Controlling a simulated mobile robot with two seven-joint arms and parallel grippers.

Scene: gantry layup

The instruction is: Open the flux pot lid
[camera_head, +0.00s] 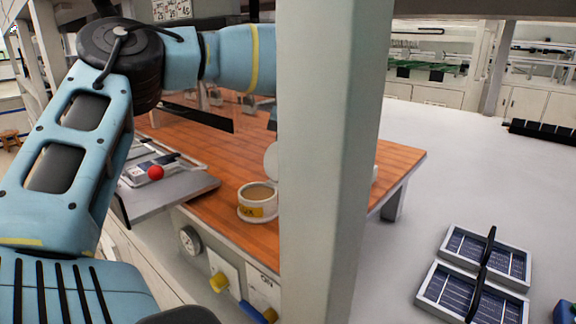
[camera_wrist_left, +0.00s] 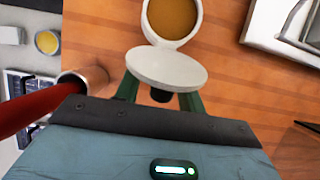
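The flux pot (camera_head: 258,212) is a white round pot with a yellow label on the wooden bench, left of a pillar. Its amber contents show in the head view and in the left wrist view (camera_wrist_left: 172,18). The pale round lid (camera_head: 271,160) is raised off the pot's mouth, partly hidden by the pillar. In the left wrist view the lid (camera_wrist_left: 166,66) is tilted beside the rim, with a dark knob below it. My left gripper (camera_wrist_left: 158,92) has its green fingers apart on either side of the knob; the lid hides their tips. My right gripper is in neither view.
A pale vertical pillar (camera_head: 320,180) blocks the middle of the head view. A grey tray (camera_head: 185,192) stands left of the pot. In the wrist view, a red rod (camera_wrist_left: 35,108) and copper cup (camera_wrist_left: 95,76) are left of my gripper. Panels (camera_head: 485,255) lie at right.

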